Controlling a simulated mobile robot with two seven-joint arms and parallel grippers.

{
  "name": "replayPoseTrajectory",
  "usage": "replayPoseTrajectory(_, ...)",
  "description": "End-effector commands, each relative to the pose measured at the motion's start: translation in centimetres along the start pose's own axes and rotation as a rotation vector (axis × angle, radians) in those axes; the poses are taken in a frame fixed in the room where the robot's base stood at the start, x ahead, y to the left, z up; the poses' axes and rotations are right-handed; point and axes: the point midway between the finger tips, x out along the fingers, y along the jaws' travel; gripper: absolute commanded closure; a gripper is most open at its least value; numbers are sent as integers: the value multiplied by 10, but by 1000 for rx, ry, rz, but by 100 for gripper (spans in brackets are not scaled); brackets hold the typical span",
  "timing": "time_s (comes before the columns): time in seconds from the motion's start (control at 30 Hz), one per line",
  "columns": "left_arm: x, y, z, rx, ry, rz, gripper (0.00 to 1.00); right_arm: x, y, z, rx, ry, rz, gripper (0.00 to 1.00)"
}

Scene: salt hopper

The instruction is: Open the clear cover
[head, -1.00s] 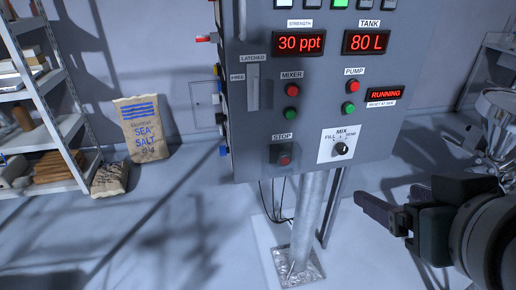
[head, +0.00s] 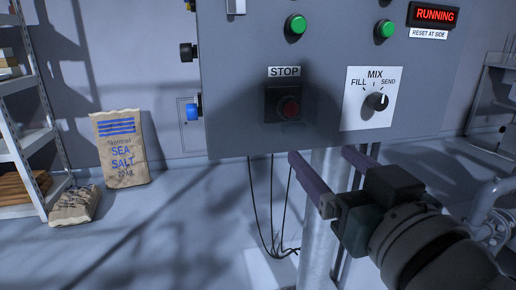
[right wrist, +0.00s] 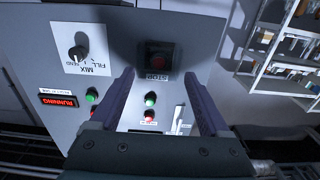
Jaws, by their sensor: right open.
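The red stop button (head: 290,107) sits in a dark square housing (head: 270,104) under the STOP label on the grey panel. A clear cover is hard to make out over it; I cannot tell its edges or whether it is shut. My right gripper (head: 320,154) is open and empty, below and slightly right of the housing, its fingers pointing toward the panel. In the right wrist view the housing (right wrist: 159,57) shows ahead, between the lines of the two fingertips (right wrist: 159,74). The fingers appear apart from it. My left gripper is not in view.
The MIX selector knob (head: 377,101) is right of the stop housing, with green buttons (head: 295,25) above. A metal post (head: 322,215) and hanging cables (head: 268,215) are below.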

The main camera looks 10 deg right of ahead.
Motion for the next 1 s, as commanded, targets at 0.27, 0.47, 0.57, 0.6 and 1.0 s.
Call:
replayPoseTrajectory(0.27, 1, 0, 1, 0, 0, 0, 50, 40, 0, -2, -2, 3, -1, 20)
replayPoseTrajectory(0.47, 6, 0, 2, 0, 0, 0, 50, 74, 1, -1, -2, 1, 1, 20)
replayPoseTrajectory(0.57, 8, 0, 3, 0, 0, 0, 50, 86, 1, -1, -2, 1, 1, 20)
replayPoseTrajectory(0.6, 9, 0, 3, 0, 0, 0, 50, 89, 1, 0, -1, 0, 1, 20)
replayPoseTrajectory(1.0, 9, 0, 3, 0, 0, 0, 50, 96, 1, -1, -1, -1, 1, 20)
